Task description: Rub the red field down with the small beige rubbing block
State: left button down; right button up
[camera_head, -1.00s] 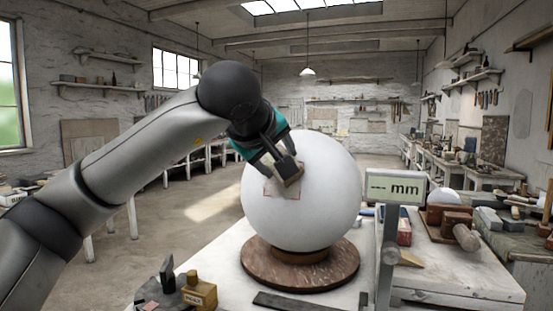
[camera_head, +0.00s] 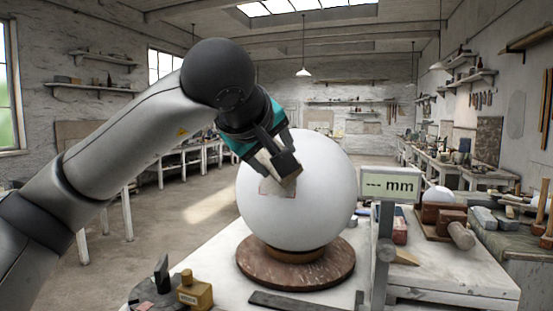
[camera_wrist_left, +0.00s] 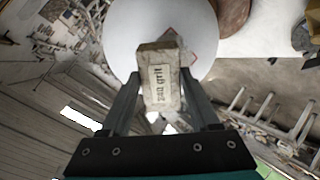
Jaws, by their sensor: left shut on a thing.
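A large white plaster sphere (camera_head: 315,205) rests on a round brown stand (camera_head: 295,268). The red field (camera_head: 276,190) is a thin red outline on the sphere's near left side, partly covered by my gripper; part of the outline also shows in the wrist view (camera_wrist_left: 194,48). My left gripper (camera_head: 280,160) is shut on the small beige rubbing block, which has a grit label and lies between the fingers in the wrist view (camera_wrist_left: 160,85). The block is at the upper part of the field. I cannot tell whether it touches the plaster. My right gripper is out of view.
A gauge reading "--- mm" (camera_head: 388,186) stands on a post right of the sphere. Blocks and a wooden roller (camera_head: 461,235) lie at the right.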

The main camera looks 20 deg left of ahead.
pick_arm(q)
jog(key=v, duration=0.4)
dwell(0.5)
dwell(0.7)
